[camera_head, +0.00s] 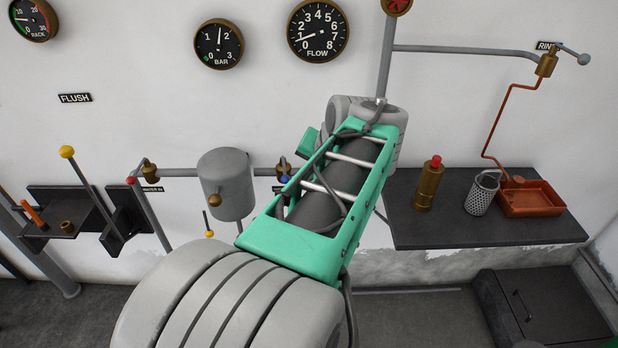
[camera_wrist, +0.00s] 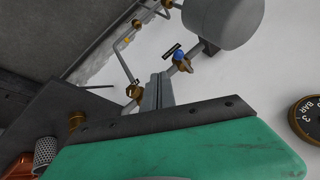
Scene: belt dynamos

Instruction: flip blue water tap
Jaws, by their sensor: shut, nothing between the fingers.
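The blue water tap (camera_wrist: 180,56) shows in the wrist view as a blue knob on a brass body, set on a grey pipe beside a small black label. In the head view its blue part (camera_head: 285,180) just shows left of my arm, on the pipe right of the grey tank. My gripper (camera_wrist: 160,76) is shut and empty in the wrist view, its thin grey fingers pressed together. The fingertips are just below and left of the tap in that picture, with a small gap showing. In the head view my arm hides the gripper.
The grey tank (camera_head: 224,185) hangs on the wall pipe left of the tap. A brass valve (camera_wrist: 134,91) sits left of my fingertips in the wrist view. A dark shelf (camera_head: 418,228) at right holds a brass bottle (camera_head: 429,186), a mesh cup (camera_head: 482,196) and an orange tray (camera_head: 540,204).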

